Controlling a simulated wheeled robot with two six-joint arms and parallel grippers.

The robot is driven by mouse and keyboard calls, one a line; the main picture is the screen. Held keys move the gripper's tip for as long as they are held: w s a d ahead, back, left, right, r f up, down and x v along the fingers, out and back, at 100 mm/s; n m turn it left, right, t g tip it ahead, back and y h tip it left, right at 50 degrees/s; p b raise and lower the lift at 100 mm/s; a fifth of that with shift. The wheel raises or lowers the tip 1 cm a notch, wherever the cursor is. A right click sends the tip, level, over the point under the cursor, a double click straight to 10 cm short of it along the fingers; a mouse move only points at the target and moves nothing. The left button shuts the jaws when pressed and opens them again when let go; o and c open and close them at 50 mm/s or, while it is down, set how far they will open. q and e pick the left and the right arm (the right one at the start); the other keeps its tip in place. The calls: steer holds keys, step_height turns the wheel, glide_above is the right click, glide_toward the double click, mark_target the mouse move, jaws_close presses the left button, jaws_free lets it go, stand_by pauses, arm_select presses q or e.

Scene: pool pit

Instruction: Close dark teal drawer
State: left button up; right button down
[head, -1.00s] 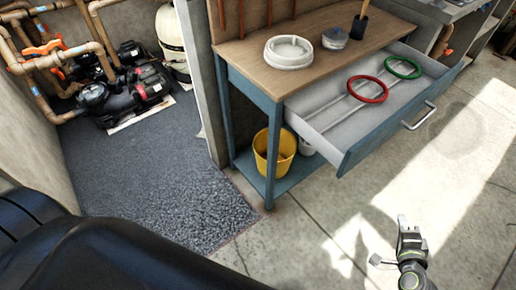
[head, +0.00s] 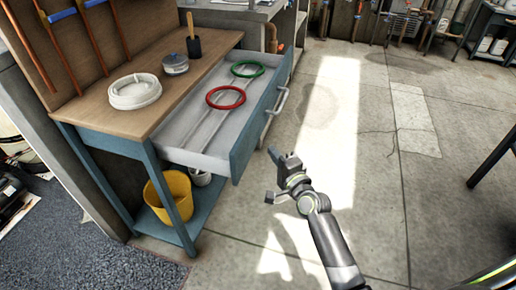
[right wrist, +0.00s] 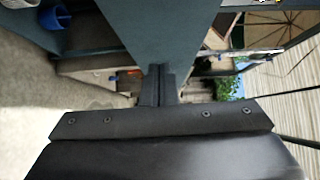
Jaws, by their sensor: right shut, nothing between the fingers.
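The dark teal drawer (head: 243,148) of the workbench is pulled out in the head view. Its silver bar handle (head: 276,112) is on the front face. A red ring (head: 226,97) and a green ring (head: 248,69) lie in its pale interior. My right gripper (head: 275,156) is shut and empty, in front of the drawer's near end and below the handle. In the right wrist view the shut fingers (right wrist: 157,85) point at a dark teal panel (right wrist: 165,35), apparently the drawer front. I cannot tell whether they touch it. My left gripper is out of view.
A yellow bucket (head: 168,197) stands on the lower shelf. The concrete floor to the right is mostly clear.

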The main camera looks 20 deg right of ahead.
mark_target(252, 140)
steer(key=w+a, duration=0.2)
steer(key=w, duration=0.1)
steer(key=shift+a, duration=0.3)
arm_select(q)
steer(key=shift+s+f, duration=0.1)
arm_select(e)
steer(key=shift+w+a, duration=0.25)
steer(key=shift+a, duration=0.2)
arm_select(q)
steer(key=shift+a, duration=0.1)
arm_select(e)
steer(key=shift+a, duration=0.1)
